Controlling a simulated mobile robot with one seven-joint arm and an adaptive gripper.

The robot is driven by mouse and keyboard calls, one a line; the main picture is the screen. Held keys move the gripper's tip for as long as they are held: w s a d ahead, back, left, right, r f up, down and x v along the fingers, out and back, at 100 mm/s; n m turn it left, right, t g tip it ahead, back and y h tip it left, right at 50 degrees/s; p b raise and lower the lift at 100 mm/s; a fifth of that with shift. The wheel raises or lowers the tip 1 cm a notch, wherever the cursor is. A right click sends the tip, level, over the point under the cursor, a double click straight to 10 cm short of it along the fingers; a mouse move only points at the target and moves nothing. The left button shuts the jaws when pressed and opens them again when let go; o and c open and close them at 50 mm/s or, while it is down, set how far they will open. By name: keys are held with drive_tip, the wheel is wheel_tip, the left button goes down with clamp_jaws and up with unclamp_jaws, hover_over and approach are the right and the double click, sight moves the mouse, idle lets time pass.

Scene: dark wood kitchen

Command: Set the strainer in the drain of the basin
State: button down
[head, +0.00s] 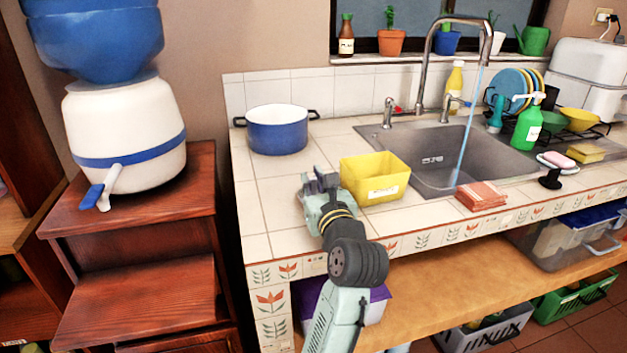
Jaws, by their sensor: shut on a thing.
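My gripper (320,180) is over the tiled counter, left of the yellow tub and in front of the blue pot. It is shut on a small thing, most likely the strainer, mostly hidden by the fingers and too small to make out. The grey metal basin (405,148) is sunk in the counter to the right, beyond the yellow tub. A stream of water (467,125) runs from the tall faucet (430,65) into it. The drain opening cannot be made out clearly.
The yellow tub (375,180) stands between my gripper and the basin. A blue pot (277,130) is behind. A folded orange cloth (481,196) lies at the basin's front edge. A green bottle (526,128), dish rack and pink soap (558,159) are on the right.

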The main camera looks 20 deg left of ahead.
drive_tip(key=shift+f, duration=0.15)
drive_tip(key=c, duration=1.6)
unclamp_jaws()
drive_tip(key=shift+s+d, duration=0.15)
drive_tip(key=shift+d, duration=0.05)
drive_tip(key=v, duration=0.5)
drive_tip(key=shift+s+d+r, duration=0.2)
drive_tip(key=shift+s, duration=0.1)
drive_tip(key=b, duration=0.4)
drive_tip(key=shift+f, duration=0.3)
